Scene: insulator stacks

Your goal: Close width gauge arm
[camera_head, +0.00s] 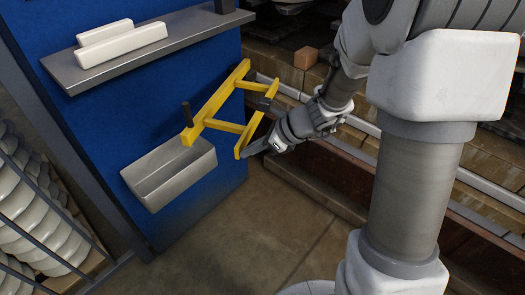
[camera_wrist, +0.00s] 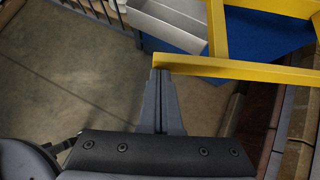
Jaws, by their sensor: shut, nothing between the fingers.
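The yellow width gauge arm (camera_head: 216,108) is mounted on a blue panel and has a dark upright handle near its left end. Its outer yellow bar (camera_head: 258,122) stands out from the panel, joined by yellow cross-pieces. My gripper (camera_head: 247,152) is at the lower end of this outer bar. In the wrist view, my gripper's fingers (camera_wrist: 160,75) are together and empty, with their tips at the left end of the yellow bar (camera_wrist: 225,68). The tips look to be against or just under the bar; I cannot tell if they touch.
A grey open bin (camera_head: 170,172) hangs on the blue panel (camera_head: 120,125) below the gauge. A grey shelf (camera_head: 150,50) with white blocks is above. Stacked white insulators (camera_head: 40,215) stand behind bars at the left. The floor (camera_head: 265,225) below is clear.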

